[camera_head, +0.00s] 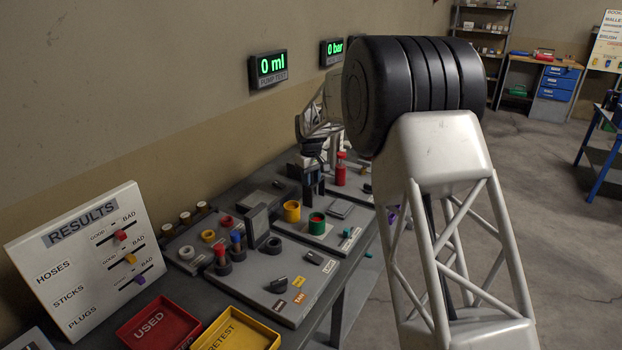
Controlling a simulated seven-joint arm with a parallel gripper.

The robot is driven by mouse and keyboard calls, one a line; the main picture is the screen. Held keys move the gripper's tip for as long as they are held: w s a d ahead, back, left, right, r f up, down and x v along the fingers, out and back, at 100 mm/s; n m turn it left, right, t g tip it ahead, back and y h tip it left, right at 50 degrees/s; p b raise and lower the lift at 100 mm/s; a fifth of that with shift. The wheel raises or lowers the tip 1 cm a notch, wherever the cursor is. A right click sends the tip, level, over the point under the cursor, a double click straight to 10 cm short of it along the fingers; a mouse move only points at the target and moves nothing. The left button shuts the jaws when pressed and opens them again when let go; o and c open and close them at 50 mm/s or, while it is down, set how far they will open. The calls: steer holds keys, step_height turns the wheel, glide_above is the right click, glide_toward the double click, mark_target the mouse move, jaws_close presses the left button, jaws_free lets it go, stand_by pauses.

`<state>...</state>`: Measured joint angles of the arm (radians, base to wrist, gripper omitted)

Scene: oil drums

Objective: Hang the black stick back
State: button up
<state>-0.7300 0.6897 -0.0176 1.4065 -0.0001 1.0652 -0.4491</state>
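I cannot pick out the black stick with certainty; my own arm covers much of the right half of the table. My gripper (312,178) seems to be the small dark shape at the far part of the table, beyond the near arm link. Its fingers are too small and dark to tell whether they are open or hold anything. Small dark pieces lie on the grey board, one nearer (278,285) and one farther right (314,257); I cannot tell what they are. No hanging place for a stick is clearly visible.
The grey table (340,275) runs along the wall. A wall display (270,67) reads 0 ml.

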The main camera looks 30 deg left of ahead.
steer(key=shift+r, duration=0.1)
step_height(320, 180, up, 12)
steer(key=shift+f, duration=0.1)
stand_by(0.5)
stand_by(0.6)
steer(key=shift+d, duration=0.1)
